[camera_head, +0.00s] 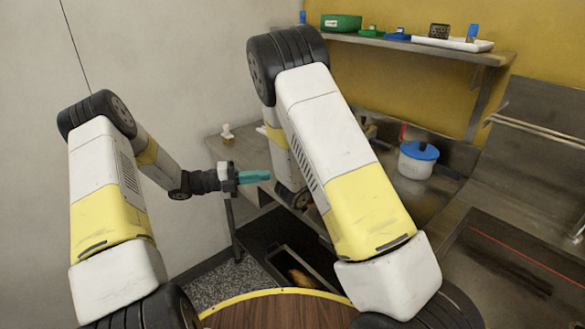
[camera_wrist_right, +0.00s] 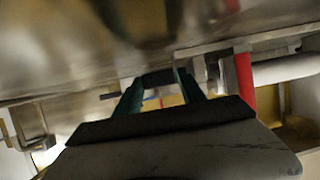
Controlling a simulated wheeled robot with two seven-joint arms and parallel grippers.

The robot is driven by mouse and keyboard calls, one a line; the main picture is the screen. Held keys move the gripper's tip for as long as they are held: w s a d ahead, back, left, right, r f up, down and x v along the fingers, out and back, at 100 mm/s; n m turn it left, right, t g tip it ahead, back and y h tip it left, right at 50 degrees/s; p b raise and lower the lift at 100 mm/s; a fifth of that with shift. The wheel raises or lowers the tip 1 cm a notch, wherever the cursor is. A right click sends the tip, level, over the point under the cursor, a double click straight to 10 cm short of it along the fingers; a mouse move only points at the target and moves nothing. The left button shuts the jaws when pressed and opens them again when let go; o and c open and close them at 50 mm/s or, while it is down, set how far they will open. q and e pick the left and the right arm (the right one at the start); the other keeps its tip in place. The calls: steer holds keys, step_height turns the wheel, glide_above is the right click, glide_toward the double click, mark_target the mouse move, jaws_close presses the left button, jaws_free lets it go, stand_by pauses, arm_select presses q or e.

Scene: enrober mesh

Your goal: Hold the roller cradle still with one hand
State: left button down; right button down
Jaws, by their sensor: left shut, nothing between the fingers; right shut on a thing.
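My right gripper (camera_wrist_right: 158,88) shows in the right wrist view with its two teal fingers closed on a short dark bar (camera_wrist_right: 158,77). This bar appears to be part of the roller cradle, just below a large metal surface. The rest of the cradle cannot be made out. In the head view my right arm hides the right gripper and what it holds. My left gripper (camera_head: 254,177) is in the head view, teal fingers together, empty, in the air in front of the metal table.
A metal table (camera_head: 222,147) stands behind my left gripper. A white pot with a blue lid (camera_head: 417,160) stands right of my right arm. A shelf (camera_head: 440,46) with small items is above. In the wrist view, a red post (camera_wrist_right: 244,84) stands right of the fingers.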

stand_by(0.4)
steer(key=c, duration=0.6)
jaws_free()
